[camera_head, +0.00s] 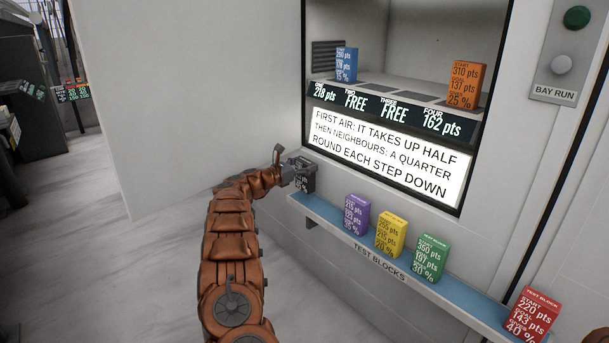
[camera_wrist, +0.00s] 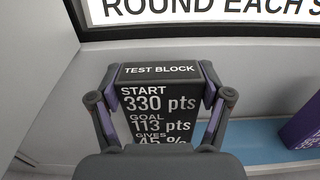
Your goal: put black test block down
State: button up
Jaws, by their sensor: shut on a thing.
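The black test block (camera_head: 304,177) is at the left end of the blue-topped shelf (camera_head: 330,213) labelled TEST BLOCKS. In the wrist view the black block (camera_wrist: 158,100) reads START 330 pts, GOAL 113 pts, and its lower lines are partly hidden by my wrist. My gripper (camera_head: 296,172) is shut on it; in the wrist view its fingers (camera_wrist: 160,98) press both sides of the block. The block looks upright. I cannot tell whether its base touches the shelf.
Purple (camera_head: 356,215), yellow (camera_head: 390,234), green (camera_head: 430,258) and red (camera_head: 533,314) blocks stand along the shelf to the right. Above, a bay holds a blue block (camera_head: 346,64) and an orange block (camera_head: 464,84). A sign (camera_head: 384,152) hangs below the bay.

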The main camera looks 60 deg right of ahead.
jog(key=shift+w+d, duration=0.1)
jog(key=shift+f+b, duration=0.95)
jog(key=shift+f, duration=0.8)
jog(key=shift+f, duration=0.15)
jog(key=o, duration=1.5)
jog(key=shift+o, duration=0.2)
jog(key=shift+w+a, duration=0.1)
jog(key=shift+a, duration=0.1)
jog(key=p+v, duration=0.2)
jog(key=v, duration=0.9)
jog(key=shift+a+p, duration=0.35)
jog(key=shift+p, duration=0.05)
